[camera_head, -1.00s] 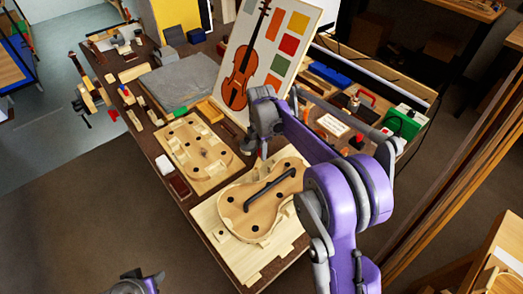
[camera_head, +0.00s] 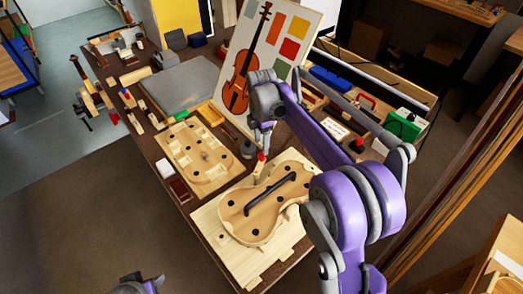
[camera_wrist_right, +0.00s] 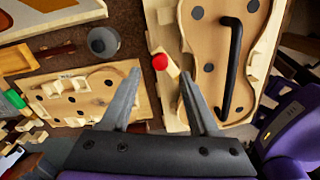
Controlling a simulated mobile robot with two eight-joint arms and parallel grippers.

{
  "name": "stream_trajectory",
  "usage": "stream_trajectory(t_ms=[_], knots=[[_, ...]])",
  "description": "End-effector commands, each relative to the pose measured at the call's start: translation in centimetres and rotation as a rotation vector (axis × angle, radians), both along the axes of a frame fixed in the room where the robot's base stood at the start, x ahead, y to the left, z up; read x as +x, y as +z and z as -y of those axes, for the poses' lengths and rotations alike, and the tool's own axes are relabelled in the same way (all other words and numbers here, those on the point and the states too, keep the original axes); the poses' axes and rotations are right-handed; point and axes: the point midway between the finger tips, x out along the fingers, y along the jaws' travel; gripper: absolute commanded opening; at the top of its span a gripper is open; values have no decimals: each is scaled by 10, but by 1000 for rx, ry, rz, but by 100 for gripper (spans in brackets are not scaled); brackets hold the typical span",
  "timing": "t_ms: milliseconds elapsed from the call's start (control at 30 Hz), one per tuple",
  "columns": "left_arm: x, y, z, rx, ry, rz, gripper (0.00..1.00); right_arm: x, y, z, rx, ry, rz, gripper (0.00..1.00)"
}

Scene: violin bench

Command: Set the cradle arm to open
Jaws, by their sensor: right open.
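The violin body (camera_head: 250,222) lies in a pale wooden cradle board (camera_head: 252,268) with a black bar across it; both also show in the right wrist view. A short wooden arm with a red knob (camera_head: 262,157) sits at the body's far left edge. It also shows in the right wrist view, where the knob (camera_wrist_right: 160,62) appears between my fingertips. My right gripper (camera_wrist_right: 160,76) is open and empty, above the arm; contact with it is not visible. In the head view the right gripper (camera_head: 262,138) is small. Part of my left gripper (camera_head: 138,284) shows at the bottom edge, fingers unclear.
A second wooden mould board (camera_head: 193,160) lies to the left. A grey round pot (camera_head: 248,149) stands close to my right gripper. A tall violin picture board (camera_head: 268,60) rises behind. A red-capped item and a green box (camera_head: 402,124) are at the right.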

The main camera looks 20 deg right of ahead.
Motion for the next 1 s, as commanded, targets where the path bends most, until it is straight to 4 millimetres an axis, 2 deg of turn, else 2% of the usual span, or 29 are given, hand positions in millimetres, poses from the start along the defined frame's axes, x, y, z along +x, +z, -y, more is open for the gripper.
stream_trajectory(t_ms=[100, 300, 867, 1000], knots=[[1, 2, 0, 0, 0, 1, 50, 0, 23, 0, 0, 0, 0, 61], [1, 3, 0, 0, 0, 2, 50, 0, 43, 0, 0, 0, 0, 61], [1, 4, 0, 0, 0, 2, 50, -1, 46, 0, 0, -4, 1, 61], [1, 5, 0, 0, 0, 2, 50, -13, 53, -3, -1, -77, 22, 61]])
